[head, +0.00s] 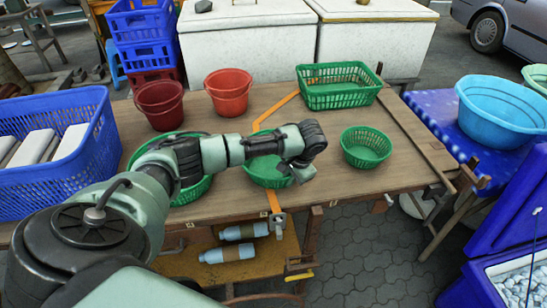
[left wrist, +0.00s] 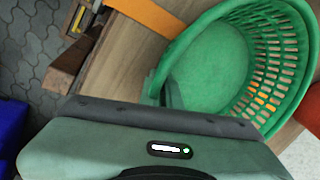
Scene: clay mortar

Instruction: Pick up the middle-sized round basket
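Three round green baskets stand in a row on the wooden table. The middle-sized basket (head: 264,177) is in the centre, partly hidden under my left arm. The larger basket (head: 190,194) is to its left, also partly covered by the arm, and the smaller basket (head: 366,148) is to its right. My left gripper (head: 299,172) points down at the right rim of the middle-sized basket. In the left wrist view the basket (left wrist: 210,62) fills the upper right, and the fingers (left wrist: 162,90) are at its rim, one seemingly inside. Whether they grip it is unclear. My right gripper is out of view.
Two red-brown buckets (head: 228,88) and a rectangular green basket (head: 338,87) stand along the back of the table. A blue crate (head: 92,165) is at the left. A light blue basin (head: 498,112) sits on the blue table at right. Bare wood lies around the smaller basket.

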